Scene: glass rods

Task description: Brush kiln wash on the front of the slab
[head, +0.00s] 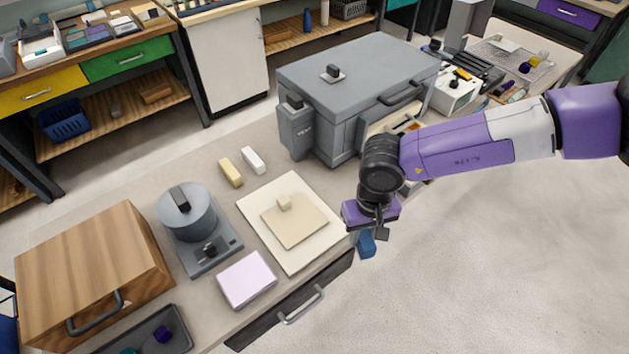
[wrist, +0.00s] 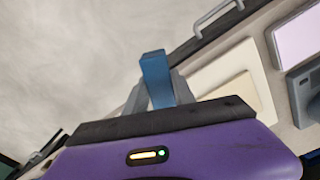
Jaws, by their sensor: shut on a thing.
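The pale tan slab (head: 291,224) lies flat on a larger cream board (head: 258,206) near the front edge of the bench. My gripper (head: 371,236) is shut on a blue block-shaped piece (head: 366,247), which also shows between the fingers in the wrist view (wrist: 155,78). No bristles can be made out on it. The gripper is to the right of the slab and board, apart from them, and the blue piece hangs beyond the bench edge in the picture. The slab shows partly in the wrist view (wrist: 238,90).
A grey kiln-like box (head: 350,75) stands behind the board. A grey pot (head: 188,212) on a base, a pink-lilac block (head: 246,279), a yellow block (head: 231,172) and a white block (head: 253,160) lie around it. A wooden box (head: 95,265) stands left. Open floor lies right.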

